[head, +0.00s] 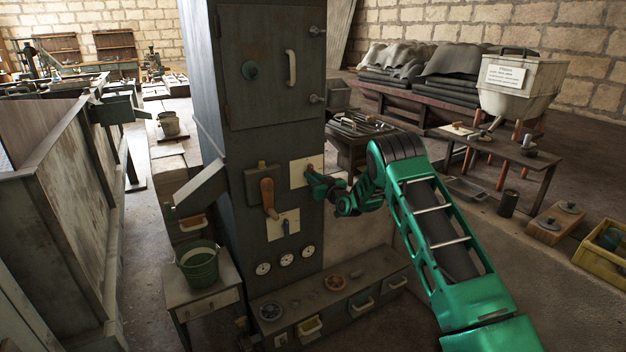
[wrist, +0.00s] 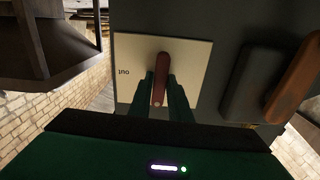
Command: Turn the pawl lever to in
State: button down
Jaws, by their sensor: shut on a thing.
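The pawl lever (wrist: 160,68) is a red-brown handle on a cream plate (wrist: 132,52). In the wrist view the plate carries the upside-down label "out" at its left; no "in" label shows. My gripper (wrist: 160,98) is shut on the lever, with one green finger on each side of it. In the head view my gripper (head: 313,178) is at the same cream plate (head: 297,181) on the front of the dark cabinet, and the lever is mostly hidden behind the fingers.
A larger orange-brown handle (head: 268,195) on a dark box stands left of the plate. A shelf (head: 375,274) juts out at the cabinet's foot. A green bucket (head: 199,268) stands left.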

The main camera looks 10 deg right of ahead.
jog(key=shift+s+d+f+n, duration=0.1)
jog(key=shift+d+f+n, duration=0.15)
jog(key=shift+f+n, duration=0.2)
jog(key=c, duration=1.7)
grip_release()
jog(key=shift+a+r, duration=0.1)
jog(key=shift+r, duration=0.05)
jog(key=v, duration=1)
jog(key=shift+s, duration=0.25)
jog(key=shift+r, duration=0.15)
